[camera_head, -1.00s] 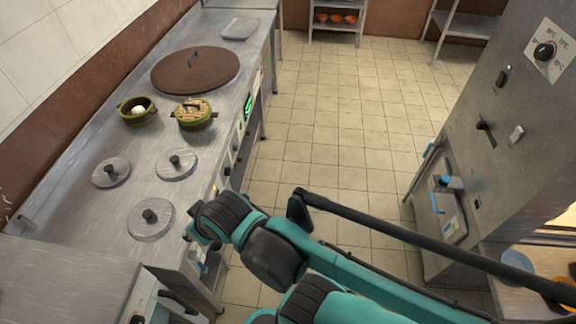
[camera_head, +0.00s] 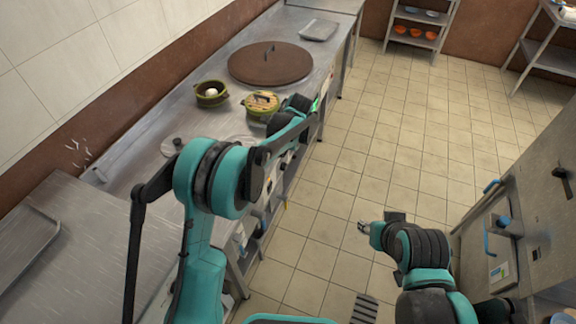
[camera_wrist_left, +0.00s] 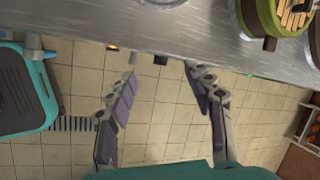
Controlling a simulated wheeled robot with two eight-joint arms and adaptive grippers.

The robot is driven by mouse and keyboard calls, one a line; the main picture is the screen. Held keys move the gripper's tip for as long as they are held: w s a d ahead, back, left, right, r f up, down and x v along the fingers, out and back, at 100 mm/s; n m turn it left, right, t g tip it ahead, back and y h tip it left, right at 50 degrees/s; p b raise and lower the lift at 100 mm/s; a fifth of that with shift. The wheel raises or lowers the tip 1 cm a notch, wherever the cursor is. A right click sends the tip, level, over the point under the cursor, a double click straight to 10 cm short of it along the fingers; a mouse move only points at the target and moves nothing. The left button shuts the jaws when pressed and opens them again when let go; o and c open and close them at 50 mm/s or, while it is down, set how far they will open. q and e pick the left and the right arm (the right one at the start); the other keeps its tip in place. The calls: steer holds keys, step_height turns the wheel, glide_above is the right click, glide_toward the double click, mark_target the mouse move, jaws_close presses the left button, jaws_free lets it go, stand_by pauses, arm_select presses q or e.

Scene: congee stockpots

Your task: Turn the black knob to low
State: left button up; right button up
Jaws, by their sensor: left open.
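A small black knob (camera_wrist_left: 160,60) sticks out from the front of the steel counter in the left wrist view; its setting is not readable. My left gripper (camera_wrist_left: 161,69) is open, with one finger on each side of the knob; I cannot tell whether they touch it. In the head view my left arm reaches along the counter front, and its forearm hides much of the controls and the gripper. My right gripper (camera_head: 364,228) is over the floor, apart from the counter; its finger gap is too small to judge.
The steel counter (camera_wrist_left: 200,35) carries a large brown lid (camera_head: 270,64), an open green pot (camera_head: 211,94) and a green steamer (camera_head: 262,103). A grey fitting (camera_wrist_left: 133,58) sits beside the knob. A steel cabinet stands at right. The tiled floor (camera_head: 400,130) between is clear.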

mark_target(286, 166)
arm_select(q)
steer(key=w+f+m, duration=0.1)
steer(key=w+f, duration=0.1)
steer(key=f, duration=0.4)
steer(key=w+d+f+m+b, duration=0.1)
steer(key=f, duration=0.5)
steer(key=w+f+m+y+b, duration=0.1)
steer(key=w+f+m, duration=0.1)
steer(key=f, duration=0.4)
steer(key=shift+w+d+f, duration=0.15)
steer(key=shift+w+d, duration=0.2)
steer(key=shift+d, duration=0.05)
steer(key=shift+b+x, duration=0.5)
steer(key=shift+x, duration=0.25)
steer(key=c, duration=1.2)
